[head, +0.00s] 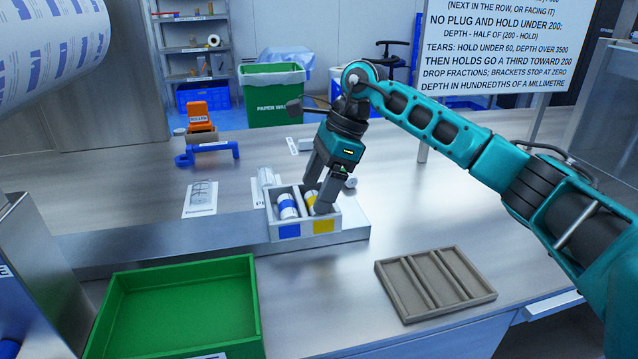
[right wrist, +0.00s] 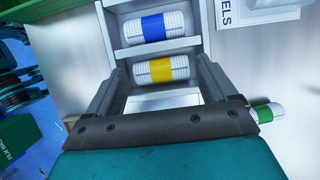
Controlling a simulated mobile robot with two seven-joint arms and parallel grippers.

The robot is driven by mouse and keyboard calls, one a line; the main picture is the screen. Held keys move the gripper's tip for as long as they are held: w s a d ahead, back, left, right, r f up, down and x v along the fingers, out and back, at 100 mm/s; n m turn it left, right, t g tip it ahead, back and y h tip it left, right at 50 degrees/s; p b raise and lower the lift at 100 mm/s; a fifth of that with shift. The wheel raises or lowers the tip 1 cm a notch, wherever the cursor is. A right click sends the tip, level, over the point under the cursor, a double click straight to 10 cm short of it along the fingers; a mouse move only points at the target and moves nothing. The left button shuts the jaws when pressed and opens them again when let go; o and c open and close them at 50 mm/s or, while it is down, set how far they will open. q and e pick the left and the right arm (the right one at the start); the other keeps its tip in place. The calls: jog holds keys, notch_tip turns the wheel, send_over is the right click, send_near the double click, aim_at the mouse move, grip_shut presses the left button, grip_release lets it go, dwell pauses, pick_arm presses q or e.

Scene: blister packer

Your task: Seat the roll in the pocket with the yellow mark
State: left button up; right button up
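A small grey holder (head: 337,226) with two pockets stands on the grey raised plate, with a blue mark (head: 289,231) and a yellow mark (head: 324,225) on its front. A white roll with a yellow band (right wrist: 162,69) lies in the yellow-marked pocket, beside the divider. A white roll with a blue band (right wrist: 155,27) lies in the other pocket; it also shows in the head view (head: 287,206). My right gripper (head: 318,195) is over the yellow-marked pocket, its fingers open and apart beyond the two ends of the yellow-banded roll. My left gripper is out of view.
A green-banded roll (right wrist: 267,112) lies on the table beside the holder. An empty green tray (head: 254,300) is at front left, and a grey-brown slotted tray (head: 484,297) at front right. A blue bracket (head: 207,152) and an orange object (head: 198,113) stand farther back.

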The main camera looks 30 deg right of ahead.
jog(key=shift+o, duration=1.1)
jog(key=p+v, duration=0.1)
jog(key=v, duration=1.2)
jog(key=shift+f, duration=0.1)
